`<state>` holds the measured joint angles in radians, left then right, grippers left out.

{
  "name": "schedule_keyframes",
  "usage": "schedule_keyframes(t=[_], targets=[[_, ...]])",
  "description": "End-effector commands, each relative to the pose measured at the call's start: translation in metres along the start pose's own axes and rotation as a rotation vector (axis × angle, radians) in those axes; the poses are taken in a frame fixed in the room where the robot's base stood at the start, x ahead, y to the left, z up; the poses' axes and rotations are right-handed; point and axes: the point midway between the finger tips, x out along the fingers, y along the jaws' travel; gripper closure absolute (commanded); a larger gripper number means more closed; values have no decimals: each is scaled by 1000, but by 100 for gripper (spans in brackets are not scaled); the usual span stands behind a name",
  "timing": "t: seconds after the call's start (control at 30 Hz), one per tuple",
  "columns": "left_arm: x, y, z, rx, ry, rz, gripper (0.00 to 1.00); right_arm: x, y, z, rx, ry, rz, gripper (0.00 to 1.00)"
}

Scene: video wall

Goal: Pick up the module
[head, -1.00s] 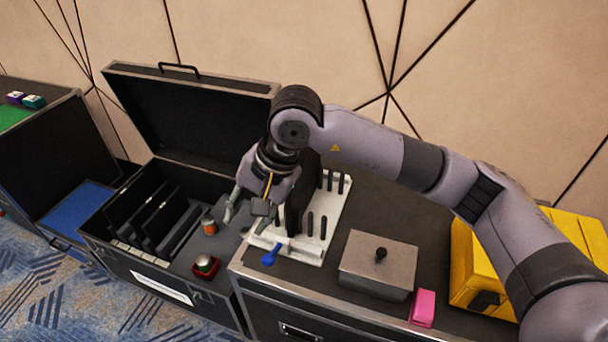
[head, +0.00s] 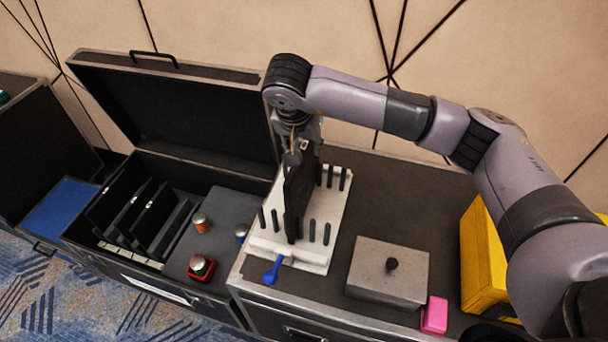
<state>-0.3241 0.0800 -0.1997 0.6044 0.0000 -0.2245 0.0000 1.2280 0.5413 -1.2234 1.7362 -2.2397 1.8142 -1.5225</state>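The module appears to be the dark upright panel (head: 297,200), seen nearly edge-on. It stands in a white fixture (head: 262,245) with several black pegs on both sides and a blue lever (head: 273,270) at its front. My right gripper (head: 297,155) points down at the top of the panel, overlapping its upper edge in the head view. The fingertips are seen side-on and partly merge with the dark panel, so I cannot tell whether they are closed on it. My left gripper is not in view.
An open black case (head: 170,105) with dark panels in slots (head: 150,222) stands left. Right are a metal box (head: 372,282), pink block (head: 434,315) and yellow case (head: 482,260).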

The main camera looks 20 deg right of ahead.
Motion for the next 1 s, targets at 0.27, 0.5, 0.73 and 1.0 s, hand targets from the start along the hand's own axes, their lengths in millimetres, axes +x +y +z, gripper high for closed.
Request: schedule_keyframes(t=[0.27, 0.5, 0.73, 1.0], targets=[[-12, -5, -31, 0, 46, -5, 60, 42, 0, 0, 2, -2, 0, 63], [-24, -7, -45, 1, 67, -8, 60, 60, -3, 0, 2, -5, 2, 63], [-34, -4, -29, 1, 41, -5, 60, 92, -7, 0, 1, -3, 1, 63], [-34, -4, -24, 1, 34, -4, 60, 98, -7, 0, 0, -1, -2, 63]])
